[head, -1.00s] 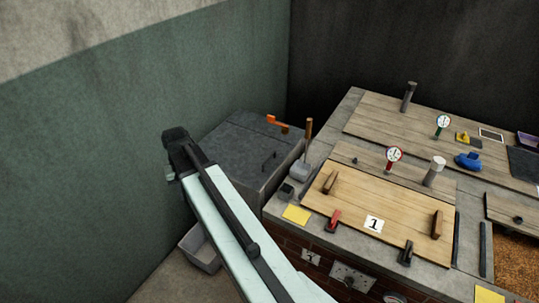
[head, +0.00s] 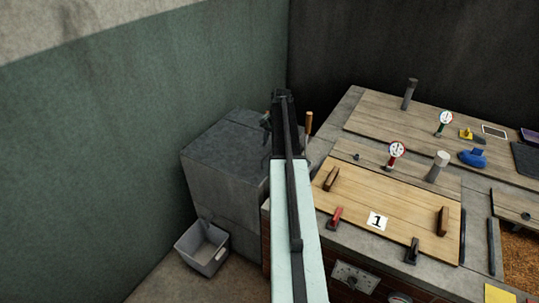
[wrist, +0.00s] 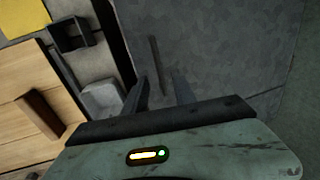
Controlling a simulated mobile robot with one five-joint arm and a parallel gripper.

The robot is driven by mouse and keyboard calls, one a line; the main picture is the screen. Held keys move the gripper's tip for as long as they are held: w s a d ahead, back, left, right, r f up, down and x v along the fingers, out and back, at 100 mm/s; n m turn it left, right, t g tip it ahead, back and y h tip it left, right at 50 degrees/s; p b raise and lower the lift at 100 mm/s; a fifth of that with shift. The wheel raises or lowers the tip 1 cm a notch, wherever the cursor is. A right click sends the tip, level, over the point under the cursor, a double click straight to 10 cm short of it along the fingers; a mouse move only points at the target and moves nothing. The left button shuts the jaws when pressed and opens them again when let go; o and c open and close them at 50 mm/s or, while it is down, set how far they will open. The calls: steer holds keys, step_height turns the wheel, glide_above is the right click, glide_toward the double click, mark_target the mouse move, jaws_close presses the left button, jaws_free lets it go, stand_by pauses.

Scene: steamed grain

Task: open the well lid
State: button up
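The dark grey well, a box in the corner, has a flat grey lid (head: 235,135) that lies shut on it in the head view. A dark upright handle on the lid (head: 266,128) shows partly beside my arm. In the wrist view the grey lid (wrist: 230,50) fills the upper right, and a thin dark bar (wrist: 155,62) stands out on it beyond my fingers. My gripper (wrist: 161,90) is open, its two fingers apart with nothing seen between them. In the head view my arm's end (head: 284,100) covers the lid's right side, and the orange latch is hidden.
A brick counter stands to the right, with wooden board 1 (head: 350,207), gauges (head: 396,150) and a wooden-handled tool (head: 308,123) near the well. A grey bin (head: 203,247) stands on the floor before the well. A green wall (head: 100,150) bounds the left.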

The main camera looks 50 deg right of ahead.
steer(key=f+b, duration=0.2)
steer(key=f, duration=0.1)
steer(key=f+b, duration=0.1)
steer(key=shift+w+a+f, duration=0.1)
steer(key=shift+w+f, duration=0.1)
steer(key=shift+w, duration=0.15)
steer(key=shift+r, duration=0.15)
jaws_close()
steer(key=shift+w+a, duration=0.1)
steer(key=shift+w, duration=0.05)
stand_by(0.6)
